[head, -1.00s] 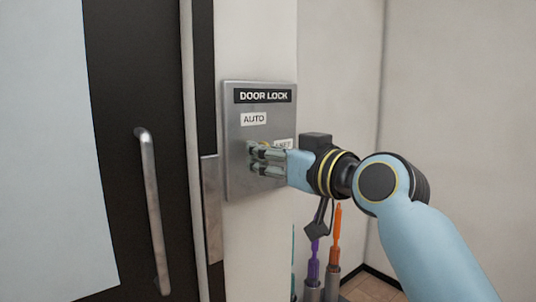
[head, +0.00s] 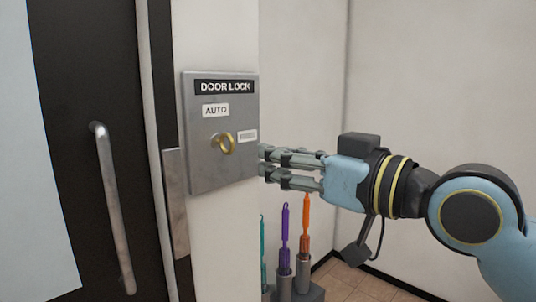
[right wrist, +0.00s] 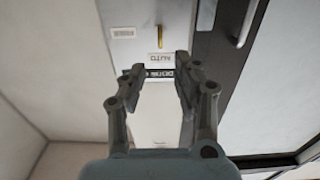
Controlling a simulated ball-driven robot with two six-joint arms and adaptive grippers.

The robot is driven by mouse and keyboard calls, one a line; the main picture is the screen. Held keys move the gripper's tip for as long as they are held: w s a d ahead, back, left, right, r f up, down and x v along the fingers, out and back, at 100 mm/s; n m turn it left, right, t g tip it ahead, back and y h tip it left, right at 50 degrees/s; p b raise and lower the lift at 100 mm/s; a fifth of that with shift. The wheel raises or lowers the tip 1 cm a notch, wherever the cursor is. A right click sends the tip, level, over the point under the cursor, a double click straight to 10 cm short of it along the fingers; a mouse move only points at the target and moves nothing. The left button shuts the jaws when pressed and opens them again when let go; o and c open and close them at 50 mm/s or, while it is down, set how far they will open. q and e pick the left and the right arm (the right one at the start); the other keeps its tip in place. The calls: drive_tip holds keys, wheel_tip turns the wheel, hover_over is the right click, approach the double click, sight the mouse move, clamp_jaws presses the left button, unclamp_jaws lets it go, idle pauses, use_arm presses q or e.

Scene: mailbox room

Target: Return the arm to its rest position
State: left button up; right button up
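My right gripper (head: 264,162) is just right of the door lock panel (head: 207,175) in the head view, its fingers pointing left towards it. The fingers are apart with nothing between them. A gold key (head: 227,143) sits in the panel's lock, clear of the fingers. The panel has an AUTO label (head: 215,111) above the key and a smaller label to the right. In the right wrist view the open fingers (right wrist: 158,68) frame the panel's lower-looking edge, with the key (right wrist: 130,20) near the top. My left gripper is not in view.
A dark door (head: 85,85) with a metal handle (head: 114,210) is at the left. Purple (head: 285,232), orange (head: 305,220) and teal tools stand in grey holders below my right gripper. Walls stand behind and right of my arm. Tiled floor shows at the bottom.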

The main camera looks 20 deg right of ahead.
idle(0.5)
drive_tip(key=w+d+f+m+g+h+b, duration=0.1)
drive_tip(key=d+f+m+g+h+b, duration=0.15)
drive_tip(key=f, duration=1.25)
drive_tip(key=w+d+f+m+g+h+b, duration=0.1)
drive_tip(key=d+f+g+h, duration=0.15)
drive_tip(key=f, duration=1.15)
drive_tip(key=s+d+f+g+b, duration=0.1)
drive_tip(key=s+d+f+g, duration=0.15)
drive_tip(key=f, duration=0.75)
drive_tip(key=s+d+f+g, duration=0.1)
drive_tip(key=s+f, duration=0.3)
drive_tip(key=f, duration=0.6)
drive_tip(key=s+d+f+m+g+h+b, duration=0.1)
drive_tip(key=s+f+g, duration=0.2)
drive_tip(key=s+f, duration=1.2)
drive_tip(key=s+f+g, duration=0.1)
drive_tip(key=s+f, duration=0.2)
drive_tip(key=s, duration=0.4)
drive_tip(key=s+f+g, duration=0.2)
drive_tip(key=s+f, duration=0.2)
drive_tip(key=s, duration=0.4)
drive_tip(key=s+f+g+h, duration=0.1)
drive_tip(key=s+f, duration=0.3)
drive_tip(key=s, duration=0.3)
drive_tip(key=shift+s+d+n+g, duration=0.35)
drive_tip(key=shift+d, duration=0.05)
